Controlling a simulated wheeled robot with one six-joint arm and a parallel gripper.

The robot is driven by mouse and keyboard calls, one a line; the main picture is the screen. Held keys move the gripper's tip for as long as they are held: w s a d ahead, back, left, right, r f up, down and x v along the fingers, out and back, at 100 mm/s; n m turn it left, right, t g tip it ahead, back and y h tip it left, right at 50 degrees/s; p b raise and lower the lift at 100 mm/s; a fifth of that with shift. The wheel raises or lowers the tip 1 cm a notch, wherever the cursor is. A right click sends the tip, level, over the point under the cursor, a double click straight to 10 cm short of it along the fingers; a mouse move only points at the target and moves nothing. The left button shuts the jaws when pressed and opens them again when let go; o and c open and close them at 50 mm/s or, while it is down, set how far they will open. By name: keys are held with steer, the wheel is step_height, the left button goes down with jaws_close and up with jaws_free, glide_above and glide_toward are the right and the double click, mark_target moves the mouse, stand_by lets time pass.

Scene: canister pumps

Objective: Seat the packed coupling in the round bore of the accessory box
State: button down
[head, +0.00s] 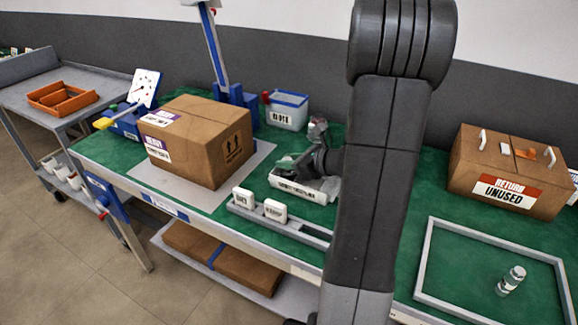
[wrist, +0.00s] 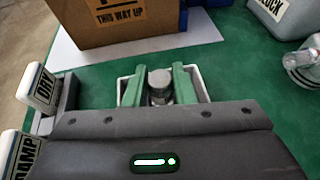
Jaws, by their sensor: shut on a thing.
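My gripper (wrist: 158,84) is shut on a grey metallic coupling (wrist: 160,80), which stands between its two green fingers in the wrist view. In the head view my gripper (head: 292,164) is over a small white accessory box (head: 318,194) with a label on its front. The box's white rim (wrist: 122,90) shows around the fingers in the wrist view. The round bore is hidden by the fingers and the coupling. I cannot tell how deep the coupling sits or whether it touches the box.
A large cardboard box (head: 200,140) stands at left on a grey mat. A grey rail (head: 245,216) with white tags is in front. A blue-white bin (head: 287,112) is behind. At right are the "RETURN UNUSED" box (head: 505,180) and a grey frame (head: 425,262) around a small jar (head: 511,280).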

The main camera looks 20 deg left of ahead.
steer(key=shift+f, duration=0.4)
steer(key=shift+f, duration=0.1)
steer(key=shift+f, duration=0.15)
steer(key=c, duration=1.2)
jaws_free()
steer(key=shift+r, duration=0.25)
steer(key=p+v, duration=0.1)
steer(key=v, duration=1.1)
steer(key=shift+f, duration=0.1)
